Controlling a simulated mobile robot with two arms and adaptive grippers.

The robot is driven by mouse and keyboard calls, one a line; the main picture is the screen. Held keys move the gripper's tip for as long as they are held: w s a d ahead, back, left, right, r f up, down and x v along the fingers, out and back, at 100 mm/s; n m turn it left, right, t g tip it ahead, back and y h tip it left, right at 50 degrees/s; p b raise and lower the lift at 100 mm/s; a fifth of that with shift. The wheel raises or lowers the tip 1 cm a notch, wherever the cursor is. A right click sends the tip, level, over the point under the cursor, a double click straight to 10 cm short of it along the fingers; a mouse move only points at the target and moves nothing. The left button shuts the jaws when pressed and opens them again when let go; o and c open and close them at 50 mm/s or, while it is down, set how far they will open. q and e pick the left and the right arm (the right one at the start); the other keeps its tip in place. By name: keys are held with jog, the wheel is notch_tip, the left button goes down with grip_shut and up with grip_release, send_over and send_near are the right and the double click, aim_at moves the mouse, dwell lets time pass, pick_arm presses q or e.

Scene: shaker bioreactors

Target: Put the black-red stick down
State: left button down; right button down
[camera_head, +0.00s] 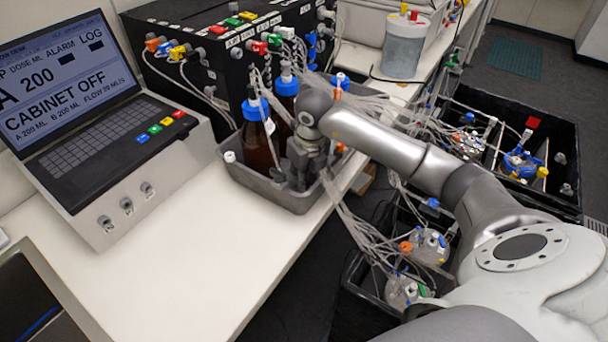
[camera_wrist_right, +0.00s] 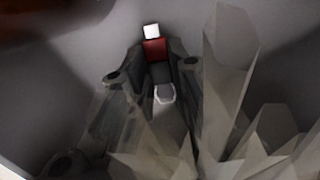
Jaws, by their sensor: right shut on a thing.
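My right gripper (camera_head: 302,170) reaches down into the grey tray (camera_head: 268,194) on the bench, beside the brown bottles with blue caps. In the right wrist view the gripper (camera_wrist_right: 158,78) is shut on the black-red stick (camera_wrist_right: 154,49). The stick has a white end, a red band and a dark part between the fingers. Plain grey surfaces lie around it there. In the head view the stick is hidden by the gripper and arm. I cannot tell whether the stick touches the tray floor. My left gripper is not in view.
Brown bottles (camera_head: 257,143) stand in the tray close to the gripper. Pale translucent shapes (camera_wrist_right: 232,80) crowd the right of the wrist view. A control console (camera_head: 105,130) stands left; tubing hangs over the bench edge on the right. The front bench (camera_head: 200,265) is clear.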

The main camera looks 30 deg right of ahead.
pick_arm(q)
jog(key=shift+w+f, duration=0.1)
pick_arm(e)
jog(key=shift+f, duration=0.1)
jog(key=c, duration=1.8)
grip_release()
jog(key=o, duration=0.5)
jog(key=shift+c, duration=0.2)
pick_arm(q)
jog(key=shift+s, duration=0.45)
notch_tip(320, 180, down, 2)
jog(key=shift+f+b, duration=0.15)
jog(key=shift+b, duration=1.1)
pick_arm(e)
notch_tip(320, 180, up, 12)
jog(key=s, duration=0.1)
jog(key=shift+s, duration=0.4)
